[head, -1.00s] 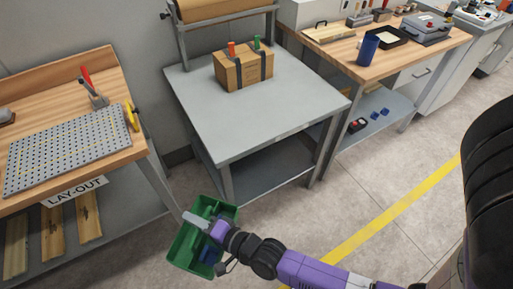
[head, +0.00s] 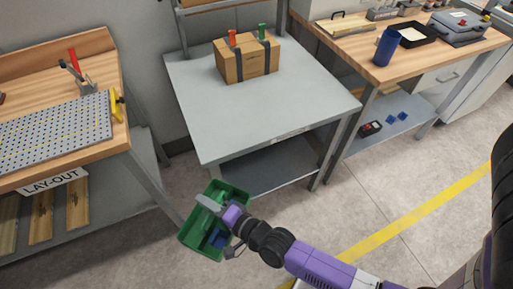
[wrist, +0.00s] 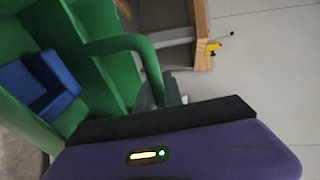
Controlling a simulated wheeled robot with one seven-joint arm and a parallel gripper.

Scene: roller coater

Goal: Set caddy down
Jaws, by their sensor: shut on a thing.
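The green caddy (head: 190,238) hangs in the lower middle of the head view, in front of the grey table's near left leg and over the floor. My gripper (head: 213,205) is shut on its handle, which also shows as a green bar in the wrist view (wrist: 133,43). The caddy looks somewhat tilted in the head view. A blue item (wrist: 40,85) lies inside the caddy; it also shows in the head view (head: 219,238). The gripper's fingertips are mostly hidden in the wrist view.
A grey table (head: 245,125) stands ahead with a strapped wooden box (head: 247,61) at its back; its front half is clear. A lay-out bench (head: 70,150) is at left. A wooden bench (head: 405,60) with a blue cup (head: 386,48) is at right.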

